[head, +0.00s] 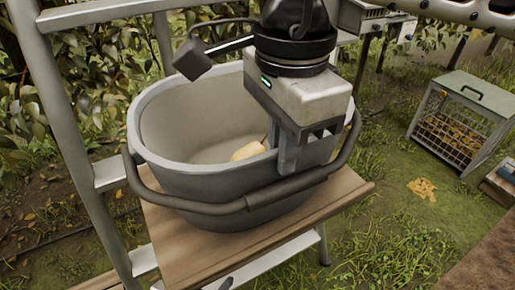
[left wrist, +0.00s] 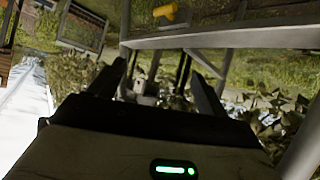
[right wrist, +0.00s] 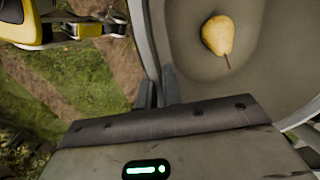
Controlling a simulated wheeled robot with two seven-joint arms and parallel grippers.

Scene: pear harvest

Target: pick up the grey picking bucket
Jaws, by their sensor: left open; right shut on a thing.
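The grey picking bucket (head: 205,183) stands upright on a wooden board in the head view, its dark handle (head: 180,205) hanging round the front. A yellow pear (head: 248,150) lies inside; it also shows in the right wrist view (right wrist: 218,36). My right gripper (head: 287,160) is over the bucket's right front rim, shut on the bucket wall. In the right wrist view its fingers lie along the bucket's edge, partly hidden by the gripper body. My left gripper (left wrist: 163,80) is open and empty in the left wrist view, away from the bucket.
The wooden board (head: 335,200) rests on a grey metal ladder frame (head: 75,125) at the left. A wire-sided crate (head: 460,120) stands on the grass at right, with fallen leaves near it. Foliage is behind the ladder.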

